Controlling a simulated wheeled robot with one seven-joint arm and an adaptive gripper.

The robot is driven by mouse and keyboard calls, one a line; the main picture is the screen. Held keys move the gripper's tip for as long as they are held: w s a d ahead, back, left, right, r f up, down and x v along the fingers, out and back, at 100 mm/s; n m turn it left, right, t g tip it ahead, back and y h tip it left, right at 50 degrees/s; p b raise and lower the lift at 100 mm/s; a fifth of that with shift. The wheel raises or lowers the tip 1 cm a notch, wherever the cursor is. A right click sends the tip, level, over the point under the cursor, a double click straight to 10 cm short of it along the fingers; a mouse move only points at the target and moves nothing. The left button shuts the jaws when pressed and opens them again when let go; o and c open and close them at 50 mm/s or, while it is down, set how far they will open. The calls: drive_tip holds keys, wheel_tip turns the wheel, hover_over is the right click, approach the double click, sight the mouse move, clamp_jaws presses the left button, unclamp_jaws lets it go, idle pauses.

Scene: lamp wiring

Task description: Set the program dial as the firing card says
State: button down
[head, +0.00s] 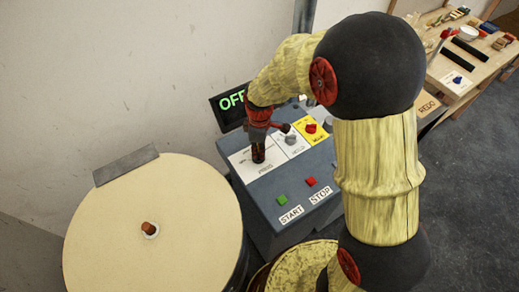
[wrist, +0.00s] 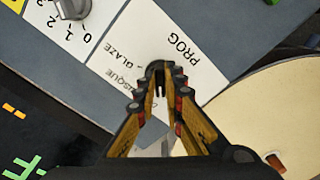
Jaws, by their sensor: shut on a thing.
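The white program panel marked PROG (head: 240,164) is on the sloped grey control box (head: 262,205). In the wrist view the panel (wrist: 205,75) shows the word GLAZE and another word, partly covered, that seems to end in "SQUE". My gripper (head: 258,158) points down onto this panel; in the wrist view its fingertips (wrist: 158,75) are closed around the small dark program dial, mostly hidden between them. I cannot tell which mark the dial points to. I cannot make out a firing card with readable text.
A display (head: 232,100) reads OFF in green. Beside the panel are a grey knob (wrist: 72,8) on a numbered scale and a red switch (head: 311,128) on yellow. Green START (head: 282,200) and red STOP (head: 311,181) buttons sit in front. A round cream lid (head: 150,255) is at left.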

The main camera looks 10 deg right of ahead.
drive_tip(key=m+p, duration=0.1)
drive_tip(key=m, duration=0.5)
drive_tip(key=shift+r+p, duration=0.1)
drive_tip(key=shift+p, duration=0.2)
drive_tip(key=m+p, duration=0.1)
drive_tip(key=m, duration=0.5)
drive_tip(key=shift+s+a, duration=0.1)
drive_tip(key=shift+a, duration=0.05)
drive_tip(key=m+p, duration=0.1)
drive_tip(key=m, duration=0.4)
drive_tip(key=shift+a, duration=0.15)
drive_tip(key=m, duration=0.5)
drive_tip(key=shift+a, duration=0.1)
drive_tip(key=shift+m, duration=0.4)
drive_tip(key=c, duration=1.9)
unclamp_jaws()
